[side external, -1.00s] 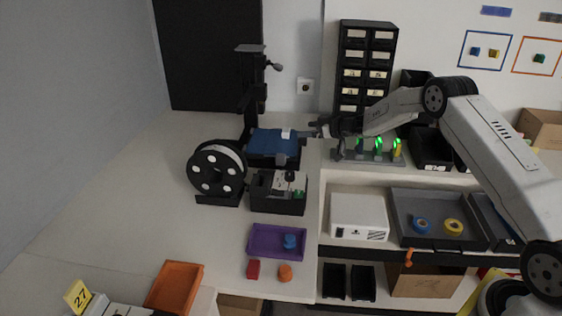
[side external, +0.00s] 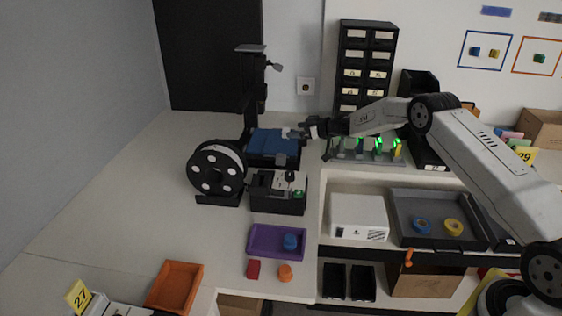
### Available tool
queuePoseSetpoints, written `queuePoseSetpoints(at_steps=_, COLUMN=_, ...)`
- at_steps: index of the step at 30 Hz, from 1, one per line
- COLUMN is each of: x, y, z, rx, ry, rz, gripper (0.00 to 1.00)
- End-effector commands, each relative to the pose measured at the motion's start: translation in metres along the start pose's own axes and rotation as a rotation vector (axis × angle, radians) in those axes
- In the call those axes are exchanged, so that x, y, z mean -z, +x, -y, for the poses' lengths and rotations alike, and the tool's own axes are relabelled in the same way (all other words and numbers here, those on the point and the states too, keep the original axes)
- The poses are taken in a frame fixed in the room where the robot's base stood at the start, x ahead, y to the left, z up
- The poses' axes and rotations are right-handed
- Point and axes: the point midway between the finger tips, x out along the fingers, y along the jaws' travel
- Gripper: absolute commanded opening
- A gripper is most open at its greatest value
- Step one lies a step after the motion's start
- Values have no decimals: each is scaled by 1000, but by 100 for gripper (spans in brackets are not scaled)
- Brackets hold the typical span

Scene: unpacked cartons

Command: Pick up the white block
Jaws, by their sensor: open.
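The white block (side external: 285,133) is small and sits on the blue plate (side external: 268,142) of a black printer-like machine at the back of the table. My gripper (side external: 294,132) reaches in from the right, low over the right side of the plate. Its open fingers are at the block and partly overlap it in this view. I cannot tell whether they touch it or stand around it.
The machine's black upright (side external: 252,95) stands behind the plate. A filament spool (side external: 217,169) and a black box (side external: 278,192) stand in front. A rack with green lights (side external: 368,150) is below my arm. The table's left side is clear.

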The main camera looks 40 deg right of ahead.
Motion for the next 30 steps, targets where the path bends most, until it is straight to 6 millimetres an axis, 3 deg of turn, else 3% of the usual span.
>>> queuePoseSetpoints(at_steps=15, x=0, y=30, z=1, rx=1, ry=-2, rz=0, gripper=100)
queuePoseSetpoints(at_steps=30, x=0, y=31, z=0, rx=0, ry=-1, rz=0, gripper=100)
